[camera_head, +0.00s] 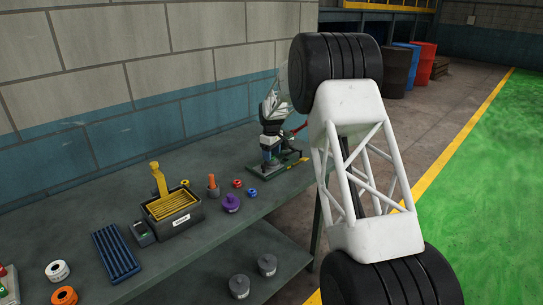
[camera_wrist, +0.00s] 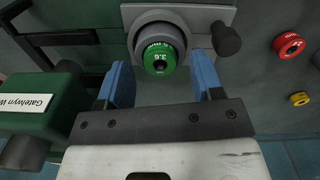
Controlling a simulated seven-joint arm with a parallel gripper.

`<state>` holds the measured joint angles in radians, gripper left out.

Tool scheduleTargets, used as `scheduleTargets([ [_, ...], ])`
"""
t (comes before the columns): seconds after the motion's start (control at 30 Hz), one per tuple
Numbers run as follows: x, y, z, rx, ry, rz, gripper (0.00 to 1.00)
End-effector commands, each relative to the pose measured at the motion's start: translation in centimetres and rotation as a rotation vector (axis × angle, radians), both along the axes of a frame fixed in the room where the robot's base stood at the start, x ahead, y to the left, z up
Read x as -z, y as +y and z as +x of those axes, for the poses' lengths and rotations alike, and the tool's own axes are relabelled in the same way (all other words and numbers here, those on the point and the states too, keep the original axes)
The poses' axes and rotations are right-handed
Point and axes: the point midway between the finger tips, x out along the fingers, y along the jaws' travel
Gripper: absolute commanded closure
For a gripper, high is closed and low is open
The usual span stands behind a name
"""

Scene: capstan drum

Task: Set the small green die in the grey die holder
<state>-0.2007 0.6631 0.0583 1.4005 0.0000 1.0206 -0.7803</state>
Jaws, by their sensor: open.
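The small green die (camera_wrist: 158,63), marked 3.6, shows its face in the wrist view at the upper middle. It sits at the mouth of the round grey die holder (camera_wrist: 151,33), which stands out from a grey plate. How deep it sits in the holder I cannot tell. My gripper (camera_wrist: 159,66) is open, with one blue finger on each side of the die and a visible gap to it on both sides.
A dark grey knob (camera_wrist: 226,39) stands close right of the holder. A green machine body (camera_wrist: 45,110) is at left. Red (camera_wrist: 288,45) and yellow (camera_wrist: 300,99) dies lie at right. On the bench (camera_head: 203,245) are a yellow-barred box (camera_head: 172,222), purple spool (camera_head: 231,203) and blue rack (camera_head: 115,253).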

Motion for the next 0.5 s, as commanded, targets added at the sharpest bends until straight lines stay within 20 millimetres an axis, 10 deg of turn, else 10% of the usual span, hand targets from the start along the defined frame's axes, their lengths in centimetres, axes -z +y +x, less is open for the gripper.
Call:
scheduleTargets([
  [0.5,-7.9,0.0,0.0,0.000,-0.003,0.001,0.40],
])
